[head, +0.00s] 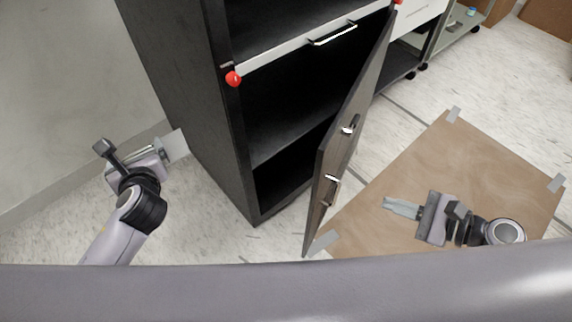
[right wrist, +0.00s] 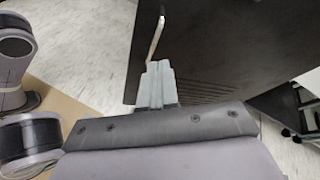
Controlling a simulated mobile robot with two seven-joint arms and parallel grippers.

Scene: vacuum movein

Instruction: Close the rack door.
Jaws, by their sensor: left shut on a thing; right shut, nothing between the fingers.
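The dark rack (head: 200,100) stands upright, and its tall door (head: 345,140) is swung open, projecting toward me. The door has a silver upper fitting (head: 350,124) and a silver lower handle (head: 331,190). My right gripper (head: 388,203) is shut and empty, to the right of the door and apart from it. In the right wrist view its fingertips (right wrist: 155,75) appear near a thin silver bar (right wrist: 155,38) and the dark panel (right wrist: 230,50). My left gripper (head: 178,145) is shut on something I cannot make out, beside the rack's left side.
A brown sheet (head: 450,150) is taped to the floor at right. Another wheeled rack (head: 455,30) stands behind. A wall (head: 70,90) is at left.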

